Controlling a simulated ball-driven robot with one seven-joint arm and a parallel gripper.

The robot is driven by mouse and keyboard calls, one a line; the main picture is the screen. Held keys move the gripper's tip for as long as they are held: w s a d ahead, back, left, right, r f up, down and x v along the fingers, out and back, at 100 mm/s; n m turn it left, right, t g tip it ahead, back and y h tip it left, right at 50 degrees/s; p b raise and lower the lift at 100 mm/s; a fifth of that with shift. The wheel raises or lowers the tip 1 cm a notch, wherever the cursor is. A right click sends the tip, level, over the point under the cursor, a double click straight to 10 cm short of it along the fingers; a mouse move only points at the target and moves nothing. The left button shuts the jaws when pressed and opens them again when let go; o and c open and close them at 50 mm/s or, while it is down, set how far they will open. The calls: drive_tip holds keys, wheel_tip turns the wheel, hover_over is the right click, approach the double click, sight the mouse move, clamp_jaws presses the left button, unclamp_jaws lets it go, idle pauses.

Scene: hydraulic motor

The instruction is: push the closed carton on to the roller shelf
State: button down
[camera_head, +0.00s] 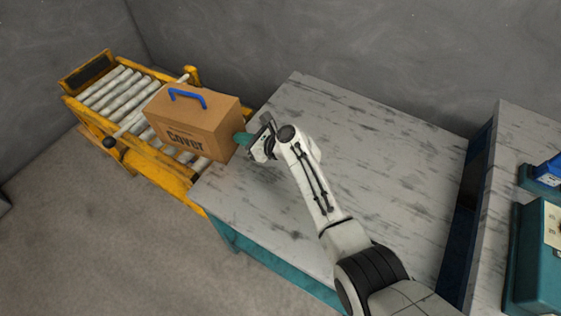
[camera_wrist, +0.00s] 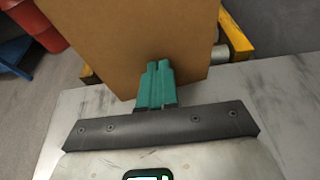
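The closed brown carton (camera_head: 192,119), marked "Cover" and with a blue handle on top, sits mostly over the rollers of the yellow-framed roller shelf (camera_head: 119,92). Its right end reaches the left edge of the marble-topped table (camera_head: 374,155). My gripper (camera_head: 243,138) is at the carton's right side, low on the face. In the wrist view its green fingers (camera_wrist: 157,80) are together with nothing between them. The tips are at or against the carton's face (camera_wrist: 130,40); exact contact cannot be told.
A second table with teal equipment (camera_head: 538,255) stands at the right, past a dark gap. A grey wall runs behind. In the wrist view a red bin (camera_wrist: 35,22) and a blue object (camera_wrist: 12,52) are at the upper left. The table top around my arm is clear.

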sight(236, 130)
drive_tip(key=shift+w+a+f+b, duration=0.15)
drive_tip(key=shift+w+a+b, duration=1.2)
drive_tip(key=shift+b, duration=0.3)
drive_tip(key=shift+w+a+b, duration=0.6)
drive_tip(key=shift+w+b, duration=0.2)
drive_tip(key=shift+b, duration=0.25)
drive_tip(key=shift+w+a+b, duration=0.6)
drive_tip(key=shift+w+b, duration=0.15)
drive_tip(key=shift+b, duration=0.25)
drive_tip(key=shift+r, duration=0.2)
drive_tip(key=shift+s+d+r+p, duration=0.1)
drive_tip(key=shift+s+d+p, duration=0.3)
drive_tip(key=shift+p, duration=0.45)
drive_tip(key=shift+s+d+p, duration=0.4)
drive_tip(key=shift+d+p, duration=0.25)
drive_tip(key=shift+p, duration=0.05)
drive_tip(key=shift+s+d+p, duration=0.4)
drive_tip(key=shift+d+p, duration=0.2)
drive_tip(key=shift+p, duration=0.05)
wheel_tip(236, 130, up, 10)
drive_tip(key=p, duration=1)
drive_tip(key=shift+f, duration=0.2)
